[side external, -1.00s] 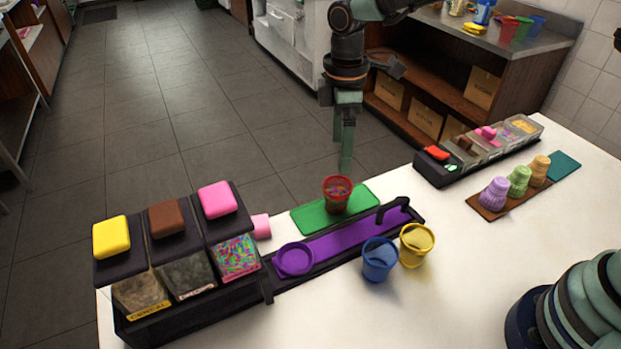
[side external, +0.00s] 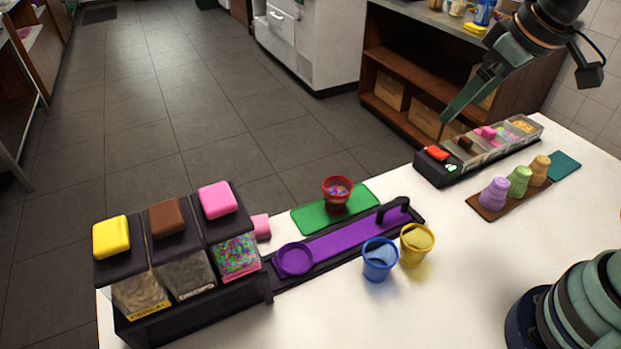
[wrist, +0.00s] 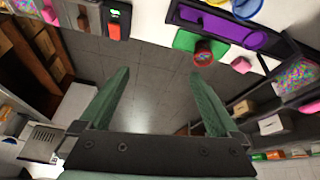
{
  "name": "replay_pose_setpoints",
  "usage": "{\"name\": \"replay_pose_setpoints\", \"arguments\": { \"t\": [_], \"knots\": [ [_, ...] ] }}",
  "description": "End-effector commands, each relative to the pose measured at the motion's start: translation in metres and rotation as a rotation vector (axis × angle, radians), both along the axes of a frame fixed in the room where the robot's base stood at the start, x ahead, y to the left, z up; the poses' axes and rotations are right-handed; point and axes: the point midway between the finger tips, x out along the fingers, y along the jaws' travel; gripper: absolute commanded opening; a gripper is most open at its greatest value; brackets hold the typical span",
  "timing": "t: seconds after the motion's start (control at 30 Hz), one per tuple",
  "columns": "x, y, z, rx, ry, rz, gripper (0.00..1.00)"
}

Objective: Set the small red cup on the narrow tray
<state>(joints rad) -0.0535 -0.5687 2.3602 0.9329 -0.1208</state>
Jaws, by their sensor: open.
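The small red cup (side external: 337,190) holds colourful bits and stands upright on a green mat (side external: 312,221). It also shows in the wrist view (wrist: 203,57). The narrow tray (side external: 340,241) is a long purple strip in a black frame, in front of the mat; no cup stands on its purple strip. It shows at the top of the wrist view (wrist: 227,26). A round purple piece (side external: 294,259) is at its left end. My gripper (side external: 450,116) is open and empty, in the air up and right of the cup; the wrist view shows its fingers spread (wrist: 160,74).
A blue cup (side external: 380,260) and a yellow cup (side external: 417,245) stand in front of the tray. Dispensers with coloured lids (side external: 217,200) are at left. A topping box (side external: 480,150) and several cones on a brown board (side external: 487,206) are at right. The front-middle counter is clear.

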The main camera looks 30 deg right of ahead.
Motion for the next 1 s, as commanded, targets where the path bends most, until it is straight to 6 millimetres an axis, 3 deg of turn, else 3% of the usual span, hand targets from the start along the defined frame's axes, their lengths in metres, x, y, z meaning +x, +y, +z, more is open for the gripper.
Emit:
{"name": "replay_pose_setpoints", "arguments": {
  "t": [0.23, 1.0],
  "knots": [
    [-0.022, -0.016, -0.005, 0.051, -0.070, -0.153, 0.97],
    [-0.023, -0.017, -0.006, 0.056, -0.073, -0.163, 0.97]
  ]
}}
